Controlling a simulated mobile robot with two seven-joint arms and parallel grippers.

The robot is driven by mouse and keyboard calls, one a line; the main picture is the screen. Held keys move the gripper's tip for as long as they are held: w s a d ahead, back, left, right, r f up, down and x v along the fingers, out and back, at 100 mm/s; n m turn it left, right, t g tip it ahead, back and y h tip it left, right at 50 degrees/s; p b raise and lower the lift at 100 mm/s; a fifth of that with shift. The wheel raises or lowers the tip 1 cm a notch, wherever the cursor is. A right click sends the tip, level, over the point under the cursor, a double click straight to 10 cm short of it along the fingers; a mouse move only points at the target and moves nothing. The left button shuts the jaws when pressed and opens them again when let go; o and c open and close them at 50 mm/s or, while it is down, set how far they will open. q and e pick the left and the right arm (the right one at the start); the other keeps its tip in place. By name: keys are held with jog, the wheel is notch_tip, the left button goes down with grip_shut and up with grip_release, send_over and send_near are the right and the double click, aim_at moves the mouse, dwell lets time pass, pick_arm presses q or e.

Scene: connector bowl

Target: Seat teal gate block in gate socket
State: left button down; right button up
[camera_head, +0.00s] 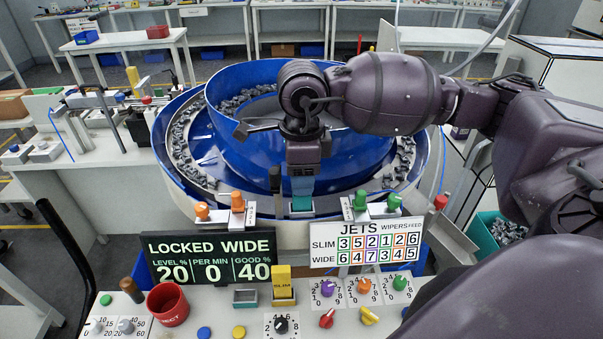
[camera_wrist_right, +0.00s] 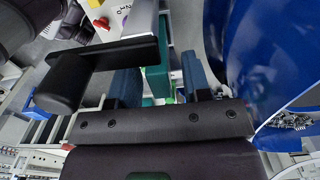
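The teal gate block (camera_head: 302,196) stands upright at the front rim of the blue bowl, between the orange and green jet knobs. The gate socket at its foot is mostly hidden, so I cannot tell how deep the block sits. My right gripper (camera_head: 303,172) is directly above the block, pointing down. In the right wrist view the blue fingers of the right gripper (camera_wrist_right: 160,80) stand apart on either side of the teal block (camera_wrist_right: 156,62), with gaps visible. The display (camera_head: 208,258) reads "LOCKED WIDE". My left gripper is not in view.
A yellow block marked SLIM (camera_head: 283,285) stands on the console, beside a grey empty-looking holder (camera_head: 245,297) and a red cup (camera_head: 168,304). The orange knobs (camera_head: 237,202) and green knobs (camera_head: 360,200) flank the gate closely. A white jets board (camera_head: 366,243) stands in front.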

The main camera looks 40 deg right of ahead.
jog(key=shift+r, duration=0.1)
notch_tip(320, 180, up, 12)
jog(key=shift+b, duration=0.3)
dwell(0.4)
dwell(0.5)
